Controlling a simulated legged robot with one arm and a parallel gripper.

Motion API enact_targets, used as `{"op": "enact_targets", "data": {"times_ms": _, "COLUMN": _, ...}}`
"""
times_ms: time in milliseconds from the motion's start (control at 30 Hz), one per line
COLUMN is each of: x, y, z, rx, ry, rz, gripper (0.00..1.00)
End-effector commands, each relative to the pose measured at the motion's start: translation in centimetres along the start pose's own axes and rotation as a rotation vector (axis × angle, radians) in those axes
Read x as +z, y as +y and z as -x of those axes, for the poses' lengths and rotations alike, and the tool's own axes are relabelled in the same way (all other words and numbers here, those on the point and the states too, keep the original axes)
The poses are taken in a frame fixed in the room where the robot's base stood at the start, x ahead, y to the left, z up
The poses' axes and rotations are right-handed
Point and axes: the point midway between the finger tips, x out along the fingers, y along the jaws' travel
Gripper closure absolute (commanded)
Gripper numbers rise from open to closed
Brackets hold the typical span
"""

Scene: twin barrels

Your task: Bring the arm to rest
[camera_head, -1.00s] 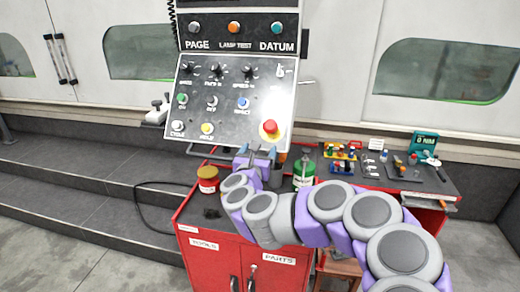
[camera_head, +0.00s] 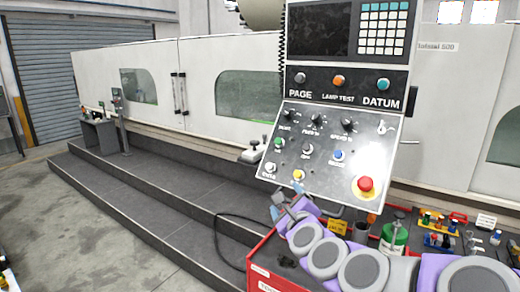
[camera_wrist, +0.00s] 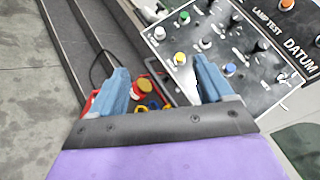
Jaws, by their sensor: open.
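My gripper (camera_head: 284,207) is at the lower middle of the head view, over the left part of the red tool cabinet and below the control panel (camera_head: 325,150). In the wrist view, the two blue fingers of my gripper (camera_wrist: 160,80) stand wide apart with nothing held between them. Beyond the fingers lie a jar with a dark yellow lid (camera_wrist: 145,86) and part of the red cabinet top. The control panel fills the upper right of the wrist view. My purple and grey arm runs along the lower right of the head view and hides part of the cabinet.
The red cabinet (camera_head: 262,250) carries a green bottle (camera_head: 393,236) and small coloured parts (camera_head: 438,225) at right. The panel has a red stop button (camera_head: 365,184). Dark steps (camera_head: 150,190) run along the white machine.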

Motion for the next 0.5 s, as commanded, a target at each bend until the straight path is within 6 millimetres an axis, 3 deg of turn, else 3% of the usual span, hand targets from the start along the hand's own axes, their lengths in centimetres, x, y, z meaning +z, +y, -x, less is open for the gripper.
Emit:
{"op": "enact_targets", "data": {"times_ms": 100, "x": 2.2, "y": 3.8, "z": 2.7, "rx": 0.180, "ry": -0.069, "rz": 0.278, "gripper": 0.20}}
{"op": "enact_targets", "data": {"times_ms": 233, "x": 2.5, "y": 8.3, "z": 6.6, "rx": 0.388, "ry": -0.140, "rz": 0.591, "gripper": 0.20}}
{"op": "enact_targets", "data": {"times_ms": 367, "x": 0.8, "y": 12.3, "z": 11.2, "rx": 0.602, "ry": -0.208, "rz": 0.886, "gripper": 0.20}}
{"op": "enact_targets", "data": {"times_ms": 500, "x": -2.4, "y": 15.3, "z": 17.1, "rx": 0.847, "ry": -0.282, "rz": 1.171, "gripper": 0.20}}
